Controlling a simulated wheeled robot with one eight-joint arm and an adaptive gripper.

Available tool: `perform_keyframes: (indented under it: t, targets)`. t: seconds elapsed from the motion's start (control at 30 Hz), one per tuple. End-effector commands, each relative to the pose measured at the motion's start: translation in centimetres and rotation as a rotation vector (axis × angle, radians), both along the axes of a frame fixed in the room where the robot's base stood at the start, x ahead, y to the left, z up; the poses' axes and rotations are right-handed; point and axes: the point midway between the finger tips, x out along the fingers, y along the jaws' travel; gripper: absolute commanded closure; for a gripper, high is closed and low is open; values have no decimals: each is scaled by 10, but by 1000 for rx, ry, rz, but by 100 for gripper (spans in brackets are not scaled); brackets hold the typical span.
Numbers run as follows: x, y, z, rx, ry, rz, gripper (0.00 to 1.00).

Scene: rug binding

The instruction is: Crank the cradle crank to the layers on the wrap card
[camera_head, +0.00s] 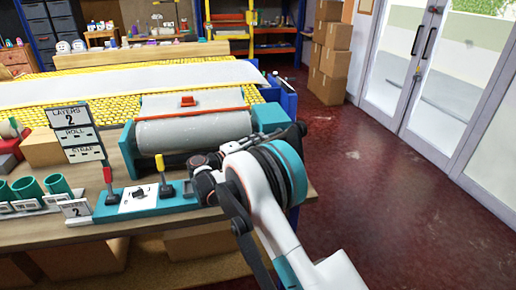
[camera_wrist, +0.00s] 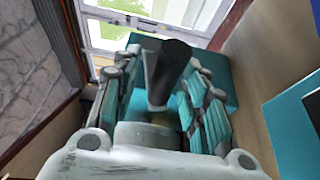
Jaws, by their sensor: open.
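The wrap card (camera_head: 76,130) stands at the left of the bench and reads LAYERS 2, above ROLL and STRAP rows. The teal cradle (camera_head: 128,150) holds a grey wrapped roll (camera_head: 195,130). In the wrist view, a black crank handle (camera_wrist: 172,68) stands between the two fingers of my gripper (camera_wrist: 163,58), in front of a teal cradle end. The fingers are open, one on each side of the handle; I cannot tell whether they touch it. In the head view my arm hides the crank and most of the gripper.
A teal panel with a red lever (camera_head: 109,182), a knob (camera_head: 139,192) and a yellow lever (camera_head: 161,168) lies in front of the cradle. Teal cups (camera_head: 27,188) stand at left. Cardboard boxes (camera_head: 330,55) are stacked by the glass doors. The red floor at right is clear.

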Motion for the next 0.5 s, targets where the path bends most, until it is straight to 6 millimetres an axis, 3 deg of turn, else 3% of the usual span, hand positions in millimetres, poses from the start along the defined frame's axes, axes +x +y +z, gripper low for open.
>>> perform_keyframes:
  t: [0.27,0.43,0.5]
  targets:
    - [1,-1,0,0,0,0,60]
    - [1,-1,0,0,0,0,96]
    - [1,-1,1,0,0,-1,100]
